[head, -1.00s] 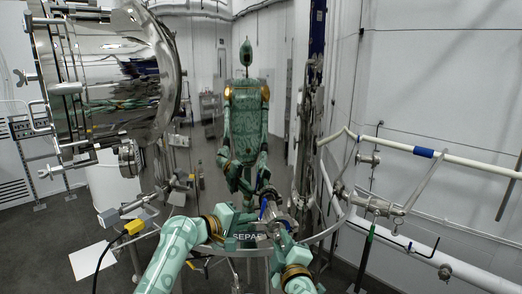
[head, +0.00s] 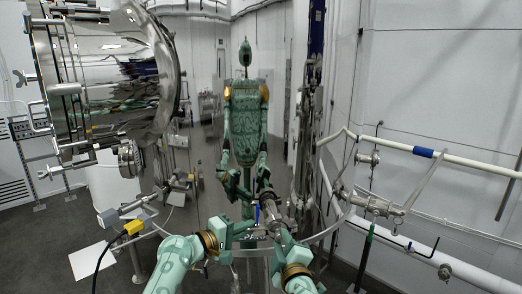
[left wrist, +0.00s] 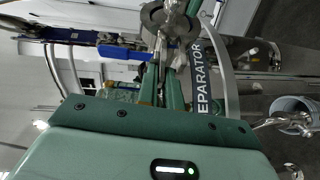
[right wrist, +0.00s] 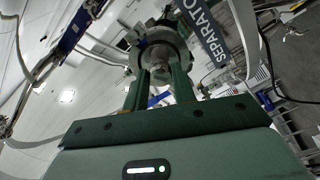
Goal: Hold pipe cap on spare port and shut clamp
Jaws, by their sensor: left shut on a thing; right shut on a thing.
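The spare port is a short metal pipe end (head: 268,200) on the front of the shiny tank, low in the middle of the head view. My right gripper (right wrist: 158,78) is shut on a round metal piece, apparently the pipe cap (right wrist: 160,45), at the port. My left gripper (left wrist: 167,65) is shut on a slim metal part of the clamp (left wrist: 168,20), beside the port. The fingers and grippers hide much of both parts. I cannot tell whether the clamp is fully closed or how the cap is seated.
A blue valve handle (left wrist: 122,52) is close to my left fingers. The SEPARATOR label (left wrist: 204,85) runs beside the port. A large round open hatch (head: 125,90) stands at left, and white pipes (head: 455,160) run at right. The tank wall mirrors my body.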

